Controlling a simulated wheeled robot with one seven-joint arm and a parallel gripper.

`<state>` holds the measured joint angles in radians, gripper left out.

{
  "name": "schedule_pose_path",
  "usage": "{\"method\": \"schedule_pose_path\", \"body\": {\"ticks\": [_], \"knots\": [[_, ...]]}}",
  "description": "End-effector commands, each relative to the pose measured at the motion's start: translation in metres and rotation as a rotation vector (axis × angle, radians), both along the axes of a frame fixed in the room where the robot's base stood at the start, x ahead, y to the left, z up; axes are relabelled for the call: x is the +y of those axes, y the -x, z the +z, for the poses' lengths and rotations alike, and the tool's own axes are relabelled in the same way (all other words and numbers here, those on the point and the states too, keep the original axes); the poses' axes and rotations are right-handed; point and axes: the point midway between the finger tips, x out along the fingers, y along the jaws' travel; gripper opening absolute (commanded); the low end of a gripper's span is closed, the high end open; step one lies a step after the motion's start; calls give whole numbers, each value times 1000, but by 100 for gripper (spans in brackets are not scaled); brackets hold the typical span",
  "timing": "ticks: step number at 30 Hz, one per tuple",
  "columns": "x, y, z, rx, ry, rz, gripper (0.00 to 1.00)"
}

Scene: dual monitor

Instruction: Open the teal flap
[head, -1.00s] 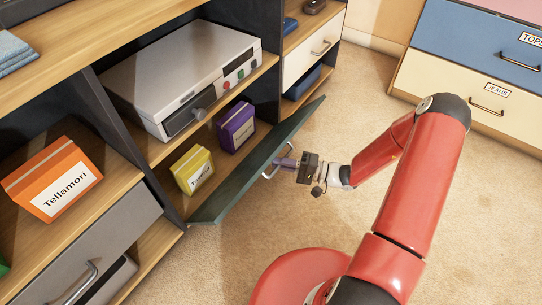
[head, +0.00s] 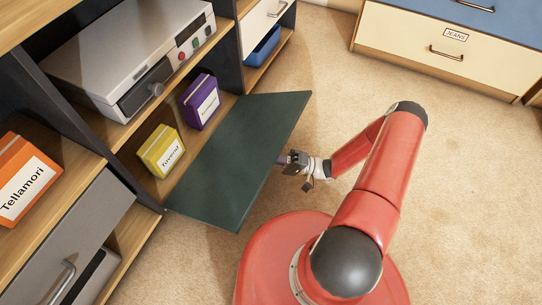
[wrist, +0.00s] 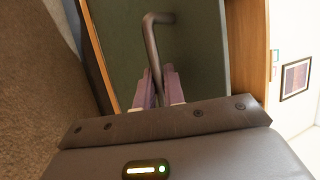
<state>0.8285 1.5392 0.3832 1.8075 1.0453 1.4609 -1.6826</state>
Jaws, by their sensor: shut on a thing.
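The teal flap (head: 240,160) is swung down and outward from the shelf unit in the head view, lying close to level, with its inner face showing. Its handle is hidden there, under the flap's outer edge. In the wrist view the flap's outer face (wrist: 197,62) fills the middle, and its metal bar handle (wrist: 151,45) runs down between the fingers. My gripper (wrist: 157,88) is shut on the handle. In the head view my gripper (head: 284,159) is at the flap's outer edge, partly hidden by it.
The opened compartment holds a yellow box (head: 162,151) and a purple box (head: 200,101). A grey device (head: 135,45) sits on the shelf above. An orange box (head: 25,180) and a grey drawer (head: 75,240) are at left. A dresser (head: 440,50) stands at the back right. Carpet between is clear.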

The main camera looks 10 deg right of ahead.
Motion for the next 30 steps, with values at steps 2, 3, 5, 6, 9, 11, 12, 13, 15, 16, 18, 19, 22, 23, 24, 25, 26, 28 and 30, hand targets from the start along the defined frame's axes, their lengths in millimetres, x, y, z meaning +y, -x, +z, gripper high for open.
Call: {"method": "schedule_pose_path", "body": {"ticks": [2,3,5,6,9,11,12,13,15,16,18,19,22,23,24,25,26,28,30], "knots": [[2,-1,-2,3,4,1,0],[2,-1,-2,3,4,1,0],[3,-1,-1,3,4,1,0],[3,-1,-1,3,4,1,0],[3,-1,-1,2,4,1,13],[3,-1,-1,2,4,1,19],[2,-1,-1,2,3,0,19],[2,-1,-1,2,3,0,19],[2,-1,-1,2,3,0,19],[2,-1,-1,1,3,0,19],[1,-1,-1,1,2,0,19],[0,-1,-1,1,2,0,19],[-9,1,-4,0,4,-2,19],[-13,2,-5,0,4,-3,19],[-19,3,-7,1,3,-4,19],[-24,5,-9,1,4,-3,19],[-29,6,-11,0,4,-3,19],[-41,9,-16,0,4,-3,19],[-50,12,-19,1,3,-1,19]]}}
